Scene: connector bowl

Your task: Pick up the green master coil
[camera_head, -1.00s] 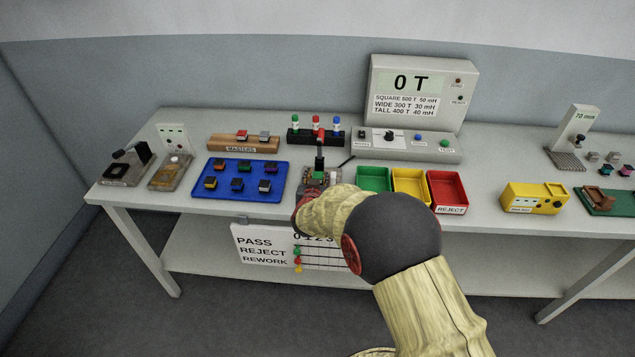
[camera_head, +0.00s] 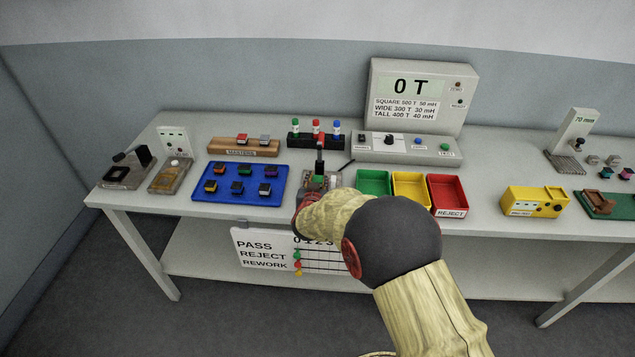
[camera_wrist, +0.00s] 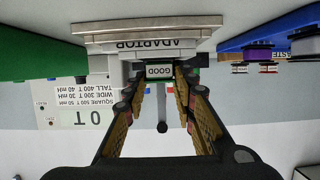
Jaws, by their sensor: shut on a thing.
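The green master coil (camera_wrist: 160,72) shows in the wrist view as a green block with a label reading GOOD. It lies between my fingertips, in front of the grey fixture marked ADAPTOR (camera_wrist: 158,45). My gripper (camera_wrist: 160,82) is shut on it. In the head view my gripper (camera_head: 315,186) is at the fixture near the bench's front edge, and my arm hides much of it. I cannot tell whether the coil touches the fixture. The masters rack (camera_head: 243,150) behind left holds a red-topped and a grey-topped coil.
A blue tray (camera_head: 205,192) with several coils lies left of my gripper. Green (camera_head: 372,183), yellow (camera_head: 410,188) and red (camera_head: 448,194) bins stand close on the right. The meter (camera_head: 425,95) and a black holder with coloured bottles (camera_head: 303,140) stand behind.

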